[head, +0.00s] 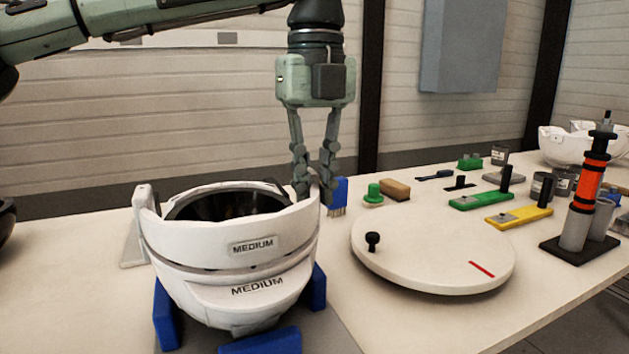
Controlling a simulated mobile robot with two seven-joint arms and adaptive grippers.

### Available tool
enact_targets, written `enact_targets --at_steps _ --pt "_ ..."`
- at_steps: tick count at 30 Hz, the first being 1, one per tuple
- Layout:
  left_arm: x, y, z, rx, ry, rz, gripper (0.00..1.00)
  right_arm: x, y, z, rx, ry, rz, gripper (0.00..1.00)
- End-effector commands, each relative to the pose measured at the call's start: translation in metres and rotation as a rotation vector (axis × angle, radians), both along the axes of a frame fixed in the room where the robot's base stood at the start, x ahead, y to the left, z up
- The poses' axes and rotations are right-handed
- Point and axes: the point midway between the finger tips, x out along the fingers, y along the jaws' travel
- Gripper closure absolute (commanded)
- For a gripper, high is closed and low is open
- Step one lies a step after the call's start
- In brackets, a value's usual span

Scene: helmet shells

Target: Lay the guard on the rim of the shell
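The white helmet shell (215,300) sits in blue supports (168,315) at the front left, with a "MEDIUM" label on its front. The guard (205,244), a white band also marked "MEDIUM", is at the top of the shell, over its rim. A thin dark line shows between the two at the front; I cannot tell whether they touch all round. My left gripper (315,193) comes down from above with its fingers closed in on the guard's right end. The fingertips are partly hidden there. My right gripper is not in view.
A round white turntable (430,252) with a black knob (373,240) and a red mark stands to the right. Behind it are a blue brush (338,192), a green-knobbed piece (373,195), and green (480,200) and yellow (518,215) tools. An orange-and-black upright tool (594,172) stands far right.

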Motion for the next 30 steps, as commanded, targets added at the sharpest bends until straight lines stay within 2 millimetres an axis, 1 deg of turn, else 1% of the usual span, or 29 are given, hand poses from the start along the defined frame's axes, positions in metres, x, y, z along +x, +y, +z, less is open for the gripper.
enact_targets --at_steps 8,9,14,24,26,29,30 --pt "0.000 0.000 -0.006 0.000 0.000 0.000 1.00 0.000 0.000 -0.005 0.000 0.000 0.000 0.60" --pt "0.000 0.000 -0.005 0.000 0.000 0.000 0.81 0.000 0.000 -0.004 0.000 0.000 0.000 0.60" --pt "0.000 0.000 -0.005 0.000 0.000 0.000 0.62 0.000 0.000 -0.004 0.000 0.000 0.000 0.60" --pt "0.000 0.000 -0.003 -0.001 0.000 0.000 0.61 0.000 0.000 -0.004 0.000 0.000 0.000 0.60" --pt "0.000 0.000 0.002 -0.001 -0.001 0.001 0.61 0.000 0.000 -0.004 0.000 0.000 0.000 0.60" --pt "0.001 -0.001 0.016 -0.002 -0.002 0.002 0.61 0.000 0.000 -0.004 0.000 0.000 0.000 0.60" --pt "0.001 -0.001 0.024 -0.002 -0.002 0.002 0.61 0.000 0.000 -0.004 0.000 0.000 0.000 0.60"
